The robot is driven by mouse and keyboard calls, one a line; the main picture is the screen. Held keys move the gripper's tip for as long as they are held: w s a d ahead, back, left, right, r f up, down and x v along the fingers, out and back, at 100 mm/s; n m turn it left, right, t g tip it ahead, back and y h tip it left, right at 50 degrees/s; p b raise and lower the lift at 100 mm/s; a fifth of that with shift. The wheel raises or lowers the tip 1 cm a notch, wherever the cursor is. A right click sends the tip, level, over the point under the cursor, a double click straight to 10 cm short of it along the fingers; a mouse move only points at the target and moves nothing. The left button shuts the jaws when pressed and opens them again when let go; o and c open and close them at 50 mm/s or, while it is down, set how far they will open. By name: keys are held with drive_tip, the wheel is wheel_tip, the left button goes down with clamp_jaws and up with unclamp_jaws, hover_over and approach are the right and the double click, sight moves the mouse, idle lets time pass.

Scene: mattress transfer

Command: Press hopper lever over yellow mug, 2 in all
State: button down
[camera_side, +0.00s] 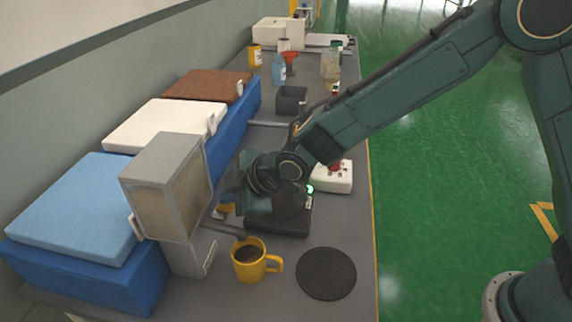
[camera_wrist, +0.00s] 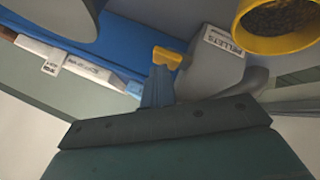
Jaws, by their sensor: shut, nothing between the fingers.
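The grey hopper (camera_side: 160,185) with a clear front stands at the left, filled with tan pellets. Its PELLETS-labelled body also shows in the wrist view (camera_wrist: 215,62). The yellow mug (camera_side: 246,264) stands upright below the hopper's grey spout, with dark pellets inside; its rim shows in the wrist view (camera_wrist: 243,30). My gripper (camera_side: 228,206) is beside the hopper, above and behind the mug. In the wrist view my gripper (camera_wrist: 158,80) is shut and empty, close to a yellow piece at its tip. I cannot tell whether that piece is the lever end or whether they touch.
A dark flat box (camera_side: 290,226) lies under my wrist. A round black mat (camera_side: 326,273) lies right of the mug. A white box with a red button (camera_side: 333,177) stands behind. Blue blocks topped by pale blue, white and brown slabs line the left. Bottles stand farther back.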

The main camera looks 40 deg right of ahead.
sight(231, 206)
drive_tip(key=shift+r, duration=0.65)
drive_tip(key=shift+r, duration=2.45)
drive_tip(key=s+d+r+m+h, duration=0.1)
drive_tip(key=s+d+r+m, duration=0.35)
drive_tip(key=d, duration=0.55)
drive_tip(key=s+d+r+m+h, duration=0.1)
drive_tip(key=s+d+r+m, duration=0.2)
drive_tip(key=s+d+r, duration=0.45)
drive_tip(key=s+d+f+m+g+h, duration=0.1)
drive_tip(key=s+d+m, duration=0.2)
drive_tip(key=s+d, duration=0.3)
drive_tip(key=s+d+f+m+g+h, duration=0.1)
drive_tip(key=s+d+m, duration=0.3)
drive_tip(key=s, duration=0.9)
drive_tip(key=d, duration=0.3)
drive_tip(key=shift+f, duration=0.15)
